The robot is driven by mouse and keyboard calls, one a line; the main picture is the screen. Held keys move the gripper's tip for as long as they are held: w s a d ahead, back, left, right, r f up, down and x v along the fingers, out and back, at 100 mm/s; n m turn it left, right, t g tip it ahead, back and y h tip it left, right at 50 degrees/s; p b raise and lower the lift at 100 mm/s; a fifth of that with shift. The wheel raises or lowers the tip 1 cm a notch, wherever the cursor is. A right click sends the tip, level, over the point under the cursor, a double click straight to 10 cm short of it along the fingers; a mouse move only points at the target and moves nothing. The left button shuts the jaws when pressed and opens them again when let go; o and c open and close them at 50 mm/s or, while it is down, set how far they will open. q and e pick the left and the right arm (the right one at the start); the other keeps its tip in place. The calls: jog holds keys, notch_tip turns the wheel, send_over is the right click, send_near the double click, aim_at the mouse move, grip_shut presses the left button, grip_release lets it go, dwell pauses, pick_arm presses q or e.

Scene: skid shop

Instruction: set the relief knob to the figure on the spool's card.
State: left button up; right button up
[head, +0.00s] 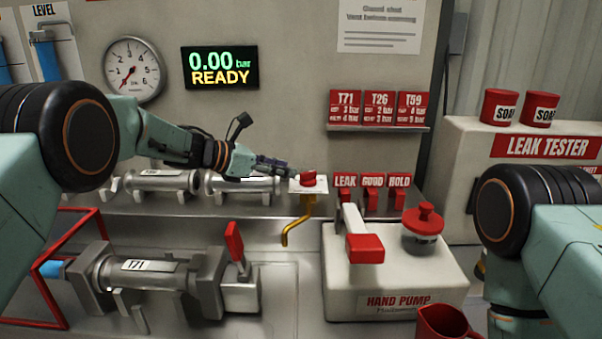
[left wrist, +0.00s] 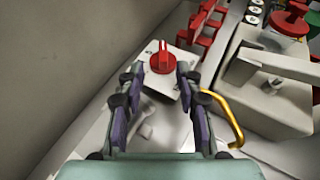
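The red relief knob (head: 308,178) stands on a pale plate above a bent yellow pipe. In the left wrist view the knob (left wrist: 163,62) has a white pointer mark towards the top of the picture. My left gripper (head: 287,166) is at the knob; its two fingers (left wrist: 158,78) are apart on either side, with no clear contact seen. The spool (head: 140,266), labelled T71, lies in the clamp at the lower left. The T71 card (head: 345,107) is leftmost of three red cards; its small figures are too blurred to read surely. My right gripper is out of view.
The display (head: 220,67) reads 0.00 bar READY, beside a round gauge (head: 133,68). A hand pump (head: 390,270) with a red-ended lever stands right of the knob. Red LEAK, GOOD and HOLD tags (head: 372,182) are close by. A red jug (head: 445,322) is at the front.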

aim_at(306, 172)
pick_arm(q)
jog(key=x, duration=0.5)
jog(key=shift+s+d+r, duration=0.15)
jog(key=shift+s+d, duration=0.1)
jog(key=shift+s, duration=0.05)
jog(key=shift+w+d+f, duration=0.25)
jog(key=shift+w+f, duration=0.1)
jog(key=shift+w, duration=0.05)
jog(key=shift+d, duration=0.3)
jog(key=shift+s+a+r, duration=0.1)
jog(key=shift+a+r, duration=0.05)
jog(key=shift+a, duration=0.1)
jog(key=shift+c, duration=1.3)
jog(key=shift+d, duration=0.15)
grip_shut()
